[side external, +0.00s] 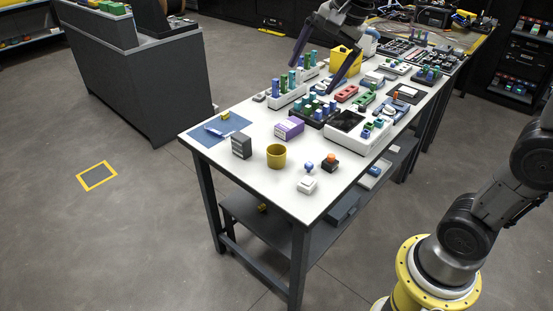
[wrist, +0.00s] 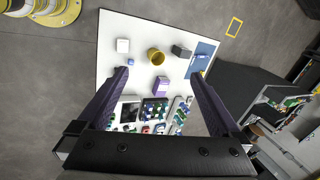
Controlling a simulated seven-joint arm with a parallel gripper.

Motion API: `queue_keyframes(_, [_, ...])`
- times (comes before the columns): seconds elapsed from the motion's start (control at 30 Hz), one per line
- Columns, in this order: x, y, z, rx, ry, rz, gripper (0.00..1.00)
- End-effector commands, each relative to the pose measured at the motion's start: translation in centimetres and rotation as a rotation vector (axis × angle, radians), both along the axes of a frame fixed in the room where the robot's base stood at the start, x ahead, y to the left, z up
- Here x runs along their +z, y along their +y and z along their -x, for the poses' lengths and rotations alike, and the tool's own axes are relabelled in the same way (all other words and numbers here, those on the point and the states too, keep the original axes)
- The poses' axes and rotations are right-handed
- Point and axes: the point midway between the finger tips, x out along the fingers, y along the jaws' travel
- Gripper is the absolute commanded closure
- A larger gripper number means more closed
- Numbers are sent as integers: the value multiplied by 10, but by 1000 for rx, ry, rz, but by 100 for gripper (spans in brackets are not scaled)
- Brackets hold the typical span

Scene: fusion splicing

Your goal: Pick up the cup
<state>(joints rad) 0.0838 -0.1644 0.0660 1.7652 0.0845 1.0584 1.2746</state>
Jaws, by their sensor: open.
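A yellow cup (side external: 276,156) stands upright near the front end of the white table. In the wrist view the cup (wrist: 156,57) shows its open top, beyond the fingertips and between their lines. My gripper (side external: 325,50) is open and empty, high above the racks farther back along the table. In the wrist view the two fingers of my gripper (wrist: 159,72) are spread wide with nothing between them. The cup is clear of the fingers.
Near the cup are a dark box (side external: 241,146), a purple box (side external: 289,128), a white block with a blue knob (side external: 307,184) and a black block with an orange knob (side external: 330,162). Racks of green and blue vials (side external: 315,108) stand behind. Bare white table (side external: 262,182) lies before the cup.

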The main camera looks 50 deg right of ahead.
Motion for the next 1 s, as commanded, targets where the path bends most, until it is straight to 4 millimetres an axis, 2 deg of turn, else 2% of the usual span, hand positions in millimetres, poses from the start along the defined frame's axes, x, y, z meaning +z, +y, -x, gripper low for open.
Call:
queue_keyframes(0.03, [-7,-6,-23,-65,28,-30,0])
queue_keyframes(0.1, [-18,-14,-51,-157,63,-72,0])
queue_keyframes(0.27, [-56,-34,-110,-337,143,-147,0])
queue_keyframes(0.4, [-107,-55,-152,-454,221,-187,0])
queue_keyframes(0.5, [-147,-70,-173,-494,274,-198,0])
queue_keyframes(0.6, [-185,-82,-183,-514,324,-201,0])
queue_keyframes(0.7, [-214,-90,-183,-530,371,-201,0])
queue_keyframes(1.0, [-259,-94,-178,-545,415,-203,0])
